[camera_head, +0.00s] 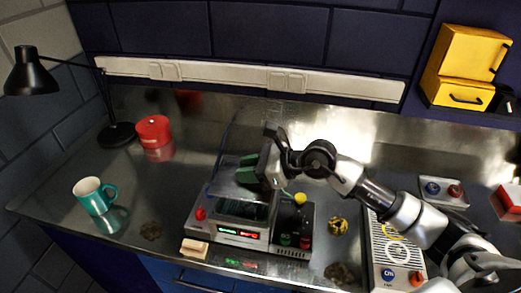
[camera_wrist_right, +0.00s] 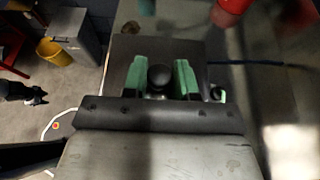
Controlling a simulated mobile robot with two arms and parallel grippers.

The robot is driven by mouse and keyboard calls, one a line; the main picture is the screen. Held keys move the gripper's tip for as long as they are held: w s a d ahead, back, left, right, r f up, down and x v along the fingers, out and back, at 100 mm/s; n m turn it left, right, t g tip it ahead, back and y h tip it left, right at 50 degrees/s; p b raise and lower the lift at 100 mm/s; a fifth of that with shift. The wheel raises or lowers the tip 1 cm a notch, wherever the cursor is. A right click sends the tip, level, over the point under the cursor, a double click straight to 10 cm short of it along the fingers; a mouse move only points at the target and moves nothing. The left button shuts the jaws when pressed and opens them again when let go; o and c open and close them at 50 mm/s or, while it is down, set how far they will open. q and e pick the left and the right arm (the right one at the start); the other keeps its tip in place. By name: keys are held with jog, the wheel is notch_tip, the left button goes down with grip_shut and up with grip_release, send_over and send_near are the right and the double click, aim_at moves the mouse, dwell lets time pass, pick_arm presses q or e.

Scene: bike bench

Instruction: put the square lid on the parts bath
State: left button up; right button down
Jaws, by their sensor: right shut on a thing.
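The parts bath (camera_head: 238,233) is a grey box with lit red and green displays, in the middle of the bench. My right gripper (camera_head: 252,172) is just above and behind its open top in the head view, with green fingers. In the right wrist view the fingers (camera_wrist_right: 159,80) are shut on the round black knob of the square lid (camera_wrist_right: 128,52), a dark flat plate beyond the fingertips. My left gripper is not in view.
Left are a teal mug (camera_head: 94,196), a red canister (camera_head: 154,132) and a black lamp (camera_head: 118,134). A beige block (camera_head: 194,249) is at the bath's front-left corner. A yellow-black piece (camera_head: 338,225) and a grey control unit (camera_head: 383,262) lie right.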

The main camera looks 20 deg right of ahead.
jog(key=shift+a, duration=0.15)
jog(key=shift+w+d+f+b, duration=0.1)
jog(key=shift+d+f+b, duration=0.2)
jog(key=shift+f+b, duration=0.35)
jog(key=shift+f, duration=0.5)
notch_tip(320, 180, down, 2)
jog(key=shift+a+f+b, duration=0.1)
jog(key=shift+f+b, duration=0.05)
jog(key=shift+b, duration=0.75)
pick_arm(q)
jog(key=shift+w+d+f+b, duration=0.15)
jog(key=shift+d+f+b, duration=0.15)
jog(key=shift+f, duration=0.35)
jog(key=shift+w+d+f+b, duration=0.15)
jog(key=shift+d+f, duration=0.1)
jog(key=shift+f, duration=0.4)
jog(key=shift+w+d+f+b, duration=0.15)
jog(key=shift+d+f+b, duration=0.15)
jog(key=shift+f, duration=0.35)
pick_arm(e)
jog(key=shift+f, duration=0.8)
pick_arm(q)
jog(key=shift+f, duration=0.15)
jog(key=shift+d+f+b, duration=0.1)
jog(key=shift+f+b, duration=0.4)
jog(key=shift+b, duration=0.1)
pick_arm(e)
jog(key=shift+f, duration=0.55)
jog(key=c, duration=0.8)
grip_release()
